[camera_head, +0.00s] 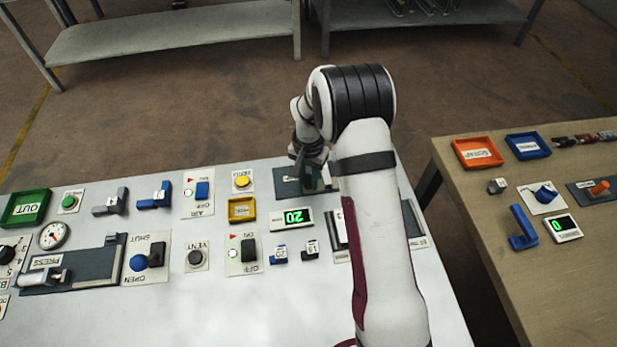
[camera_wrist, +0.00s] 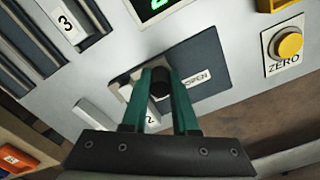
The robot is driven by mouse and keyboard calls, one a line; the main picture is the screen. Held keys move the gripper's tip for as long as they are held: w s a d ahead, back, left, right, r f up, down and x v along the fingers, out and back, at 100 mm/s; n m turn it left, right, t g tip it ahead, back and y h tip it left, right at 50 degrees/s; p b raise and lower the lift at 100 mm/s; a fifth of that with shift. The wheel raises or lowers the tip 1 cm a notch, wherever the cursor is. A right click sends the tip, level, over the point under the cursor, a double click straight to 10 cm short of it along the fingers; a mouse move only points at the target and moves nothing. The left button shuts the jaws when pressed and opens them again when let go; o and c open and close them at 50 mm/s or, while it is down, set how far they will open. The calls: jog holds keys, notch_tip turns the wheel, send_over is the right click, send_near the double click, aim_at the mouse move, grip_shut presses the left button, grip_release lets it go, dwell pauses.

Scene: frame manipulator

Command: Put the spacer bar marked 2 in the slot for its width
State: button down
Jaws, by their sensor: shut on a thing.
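My gripper (camera_wrist: 158,100) has green fingers shut on a black knob (camera_wrist: 160,80) above a dark plate (camera_wrist: 208,63) with a light grey fitting and a label that seems to read OPEN. A white label with a 2 (camera_wrist: 151,119) shows between the fingers below the knob; the piece bearing it, likely the spacer bar, is mostly hidden. A dark slotted block with a label 3 (camera_wrist: 66,24) is at the upper left of the wrist view. In the head view my gripper (camera_head: 311,178) is over the dark plate (camera_head: 287,188), and my arm hides much of the slotted block.
A display reading 20 (camera_head: 292,218) stands in front of the plate. A yellow ZERO button (camera_wrist: 289,45) and a yellow tray (camera_head: 242,208) are beside it. A wooden table (camera_head: 540,260) stands to the right across a gap.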

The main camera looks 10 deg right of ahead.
dwell(0.4)
jog(key=shift+a, duration=1.9)
jog(key=c, duration=0.7)
grip_release()
jog(key=shift+d, duration=0.1)
notch_tip(320, 180, up, 16)
jog(key=shift+f, duration=0.1)
